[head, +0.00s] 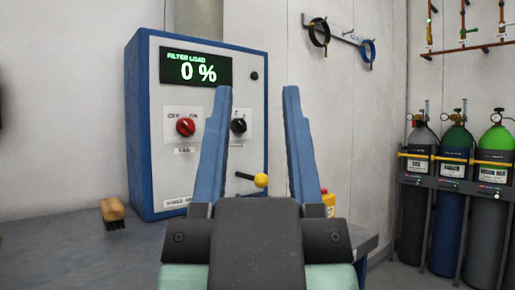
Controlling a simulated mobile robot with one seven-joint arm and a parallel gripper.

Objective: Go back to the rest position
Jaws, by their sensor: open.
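My gripper (258,92) is open, its two blue fingers spread wide and pointing away from me, with nothing between their tips. It is in front of a white and blue cabinet (165,75) that stands at the back of a grey bench. The cabinet's display (196,67) reads "FILTER LOAD 0 %". A red knob (185,127) is left of the left finger, under an OFF/ON label. A black knob (239,125) shows between the fingers. A lever with a yellow ball (261,180) shows lower between the fingers. I cannot tell how far the fingers are from the cabinet.
A wooden brush (112,209) lies on the bench (60,255) at left. A small yellow object (328,198) shows right of the right finger, partly hidden. Gas cylinders (455,210) stand in a rack at right. Hoops hang on a wall rail (340,35). The bench's left part is mostly clear.

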